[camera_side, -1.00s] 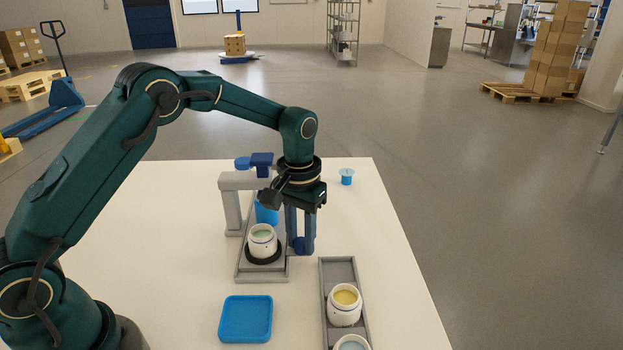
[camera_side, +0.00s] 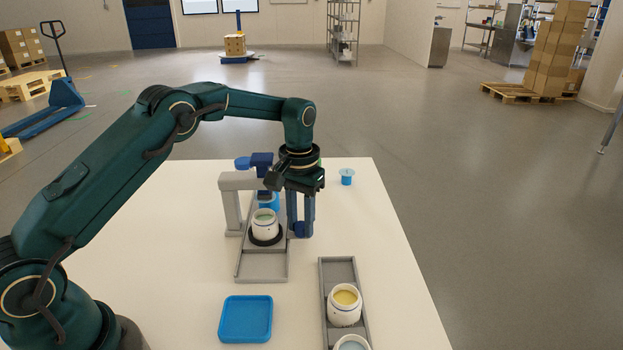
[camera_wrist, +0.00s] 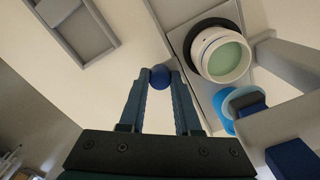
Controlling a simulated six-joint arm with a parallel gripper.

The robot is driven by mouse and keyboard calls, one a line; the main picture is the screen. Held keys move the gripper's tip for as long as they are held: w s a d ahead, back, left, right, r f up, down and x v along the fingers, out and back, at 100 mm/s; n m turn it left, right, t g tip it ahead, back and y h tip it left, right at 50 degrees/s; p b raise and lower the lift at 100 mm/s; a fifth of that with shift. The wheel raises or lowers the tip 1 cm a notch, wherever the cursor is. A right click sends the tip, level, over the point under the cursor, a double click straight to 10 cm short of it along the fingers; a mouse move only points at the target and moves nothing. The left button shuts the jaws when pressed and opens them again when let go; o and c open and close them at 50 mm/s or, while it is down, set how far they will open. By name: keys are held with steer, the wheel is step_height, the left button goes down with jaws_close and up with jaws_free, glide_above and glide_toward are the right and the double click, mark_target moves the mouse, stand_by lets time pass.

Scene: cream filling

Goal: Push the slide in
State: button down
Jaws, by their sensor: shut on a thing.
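The slide (camera_side: 250,241) is a small grey carrier with a black ring, and a white jar (camera_side: 265,224) with pale green content stands upright on it. It runs in a grey track (camera_side: 262,268) under a grey frame (camera_side: 229,205) with a dark blue head. My gripper (camera_side: 300,232) is shut on a dark blue ball knob at the slide's right side. In the wrist view the knob (camera_wrist: 160,77) sits between my fingertips, beside the jar (camera_wrist: 221,54). A light blue part (camera_side: 269,201) is close behind the jar, partly hidden by the frame.
A grey tray (camera_side: 337,270) at the front right holds a jar with yellow content (camera_side: 345,304) and another jar cut off by the picture edge. A blue square tray (camera_side: 246,319) lies in front. A small blue cup (camera_side: 347,177) stands at the back right.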

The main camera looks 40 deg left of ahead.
steer(key=shift+w+r, duration=0.1)
steer(key=c, duration=0.6)
jaws_free()
steer(key=shift+r, duration=2.55)
